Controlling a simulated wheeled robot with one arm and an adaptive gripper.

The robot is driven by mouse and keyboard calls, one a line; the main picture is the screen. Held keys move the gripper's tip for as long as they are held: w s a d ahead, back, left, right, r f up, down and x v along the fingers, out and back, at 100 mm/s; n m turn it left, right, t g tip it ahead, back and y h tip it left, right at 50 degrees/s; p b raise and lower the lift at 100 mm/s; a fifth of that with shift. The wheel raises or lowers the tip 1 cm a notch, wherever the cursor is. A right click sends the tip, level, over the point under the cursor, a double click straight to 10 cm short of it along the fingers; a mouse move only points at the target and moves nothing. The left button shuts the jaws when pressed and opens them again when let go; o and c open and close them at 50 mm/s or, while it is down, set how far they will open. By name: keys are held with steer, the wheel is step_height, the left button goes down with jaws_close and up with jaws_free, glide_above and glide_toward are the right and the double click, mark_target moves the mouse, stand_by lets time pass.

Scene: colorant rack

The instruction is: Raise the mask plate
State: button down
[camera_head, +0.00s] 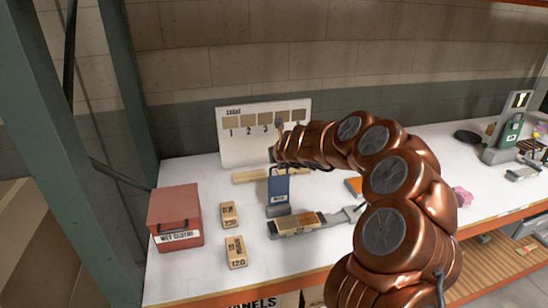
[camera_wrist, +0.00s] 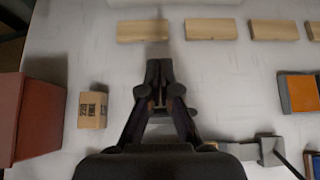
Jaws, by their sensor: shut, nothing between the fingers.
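A blue upright plate with a small white label (camera_head: 278,188), which looks like the mask plate, stands in a grey base (camera_head: 278,210) on the white bench. My gripper (camera_head: 274,156) is just above the plate's top edge in the head view, partly hidden by my arm. In the wrist view my gripper (camera_wrist: 158,68) has its fingertips together with nothing seen between them. I cannot make out the plate in the wrist view; the gripper body covers that area. Whether the fingers touch the plate cannot be told.
A red wet-cloths box (camera_head: 176,218) and two sanding blocks, one behind (camera_head: 229,214) and one in front (camera_head: 236,252), stand left. A tool with a wooden block (camera_head: 298,224) lies in front. A numbered board (camera_head: 262,133) stands behind, with wooden strips (camera_wrist: 210,29) before it.

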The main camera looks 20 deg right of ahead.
stand_by(0.4)
step_height(320, 180, up, 10)
stand_by(0.9)
steer(key=shift+w, duration=0.1)
stand_by(0.3)
